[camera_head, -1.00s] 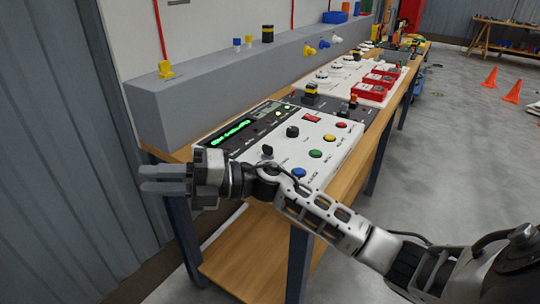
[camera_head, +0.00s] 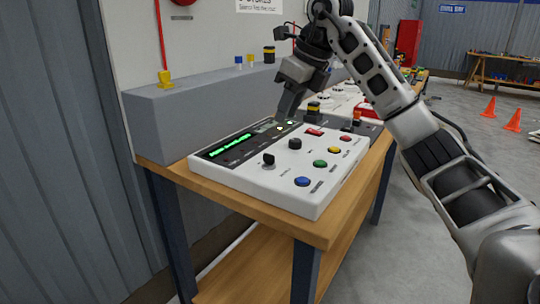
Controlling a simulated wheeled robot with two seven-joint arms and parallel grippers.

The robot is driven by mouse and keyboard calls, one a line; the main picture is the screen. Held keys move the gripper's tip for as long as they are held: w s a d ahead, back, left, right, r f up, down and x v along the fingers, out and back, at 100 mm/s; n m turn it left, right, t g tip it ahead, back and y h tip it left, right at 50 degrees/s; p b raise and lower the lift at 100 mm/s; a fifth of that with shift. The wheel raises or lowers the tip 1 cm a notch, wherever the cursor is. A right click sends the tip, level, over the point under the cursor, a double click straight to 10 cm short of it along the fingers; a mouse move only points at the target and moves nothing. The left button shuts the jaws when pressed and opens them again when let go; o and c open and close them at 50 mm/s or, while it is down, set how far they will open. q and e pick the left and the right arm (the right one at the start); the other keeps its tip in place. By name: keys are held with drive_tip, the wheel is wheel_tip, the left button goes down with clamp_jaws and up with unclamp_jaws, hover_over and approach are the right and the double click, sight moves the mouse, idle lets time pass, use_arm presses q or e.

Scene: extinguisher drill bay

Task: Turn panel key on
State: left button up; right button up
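The white control panel (camera_head: 240,182) lies on the near end of the wooden bench, with a lit green display (camera_head: 232,143). On its top are two black knobs: a key-like one (camera_head: 268,160) at the near left, and a round one (camera_head: 295,143) farther back. I cannot read which way the key-like knob is turned. My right gripper (camera_head: 284,115) points down above the panel's back edge, apart from both knobs. Its fingers overlap from this side, so their gap does not show. My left gripper is out of view.
Blue (camera_head: 302,181), green (camera_head: 320,163), yellow and red buttons line the panel's right side. A grey ledge (camera_head: 200,115) runs behind the bench (camera_head: 310,228). More devices stand farther along the bench, partly behind my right arm. Orange cones (camera_head: 489,108) stand on the floor.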

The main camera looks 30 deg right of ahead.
sight(268, 154)
drive_tip(key=b+x, duration=0.1)
drive_tip(key=x, duration=1)
drive_tip(key=shift+w+a+f, duration=0.1)
drive_tip(key=shift+w+f, duration=0.05)
drive_tip(key=shift+f, duration=0.05)
clamp_jaws()
